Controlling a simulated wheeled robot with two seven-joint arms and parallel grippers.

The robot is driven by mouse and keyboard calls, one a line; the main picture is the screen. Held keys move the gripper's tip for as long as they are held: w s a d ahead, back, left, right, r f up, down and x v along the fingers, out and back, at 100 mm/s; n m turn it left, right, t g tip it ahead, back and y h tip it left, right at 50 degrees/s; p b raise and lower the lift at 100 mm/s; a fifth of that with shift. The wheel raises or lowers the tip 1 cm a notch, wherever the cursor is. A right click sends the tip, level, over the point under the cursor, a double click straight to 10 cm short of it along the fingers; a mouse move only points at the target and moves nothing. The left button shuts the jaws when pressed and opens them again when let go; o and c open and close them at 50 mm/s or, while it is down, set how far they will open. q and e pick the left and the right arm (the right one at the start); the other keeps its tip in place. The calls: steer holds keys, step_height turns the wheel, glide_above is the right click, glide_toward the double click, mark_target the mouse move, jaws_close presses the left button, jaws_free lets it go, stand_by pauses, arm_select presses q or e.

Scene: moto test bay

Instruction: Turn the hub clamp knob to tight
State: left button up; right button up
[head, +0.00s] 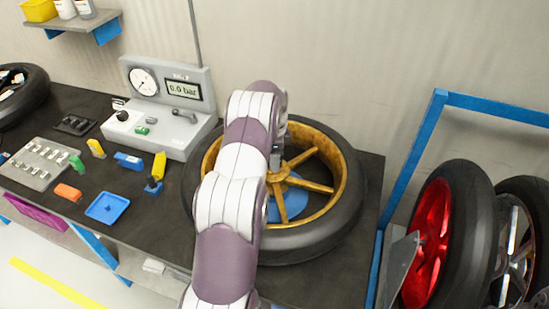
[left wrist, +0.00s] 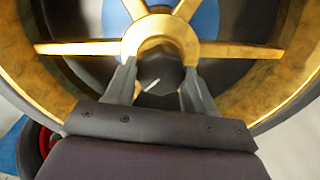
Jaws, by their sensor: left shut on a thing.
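The hub clamp knob (left wrist: 160,72) is dark with a short white mark, and sits at the centre of a wheel with gold spokes. In the left wrist view the white mark slants up to the right. My left gripper (left wrist: 157,84) is shut on the knob, with one finger on each side of it. In the head view my left gripper (head: 276,158) is at the hub, and my arm hides the left part of the wheel (head: 340,215). The knob cannot be made out there. My right gripper is not in view.
The wheel lies flat on a dark bench (head: 150,240). A gauge unit (head: 170,105) reading 0.0 bar stands behind left. A blue tray (head: 107,208) and several small coloured parts lie left. A blue rack (head: 420,135) with a red-rimmed wheel (head: 430,230) stands right.

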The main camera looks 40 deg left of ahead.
arm_select(q)
steer(key=shift+r+m, duration=0.15)
steer(key=shift+m, duration=1.45)
steer(key=shift+w, duration=0.1)
steer(key=o, duration=1)
steer(key=shift+o, duration=0.2)
step_height(320, 180, up, 13)
steer(key=p, duration=1)
steer(key=shift+f, duration=0.2)
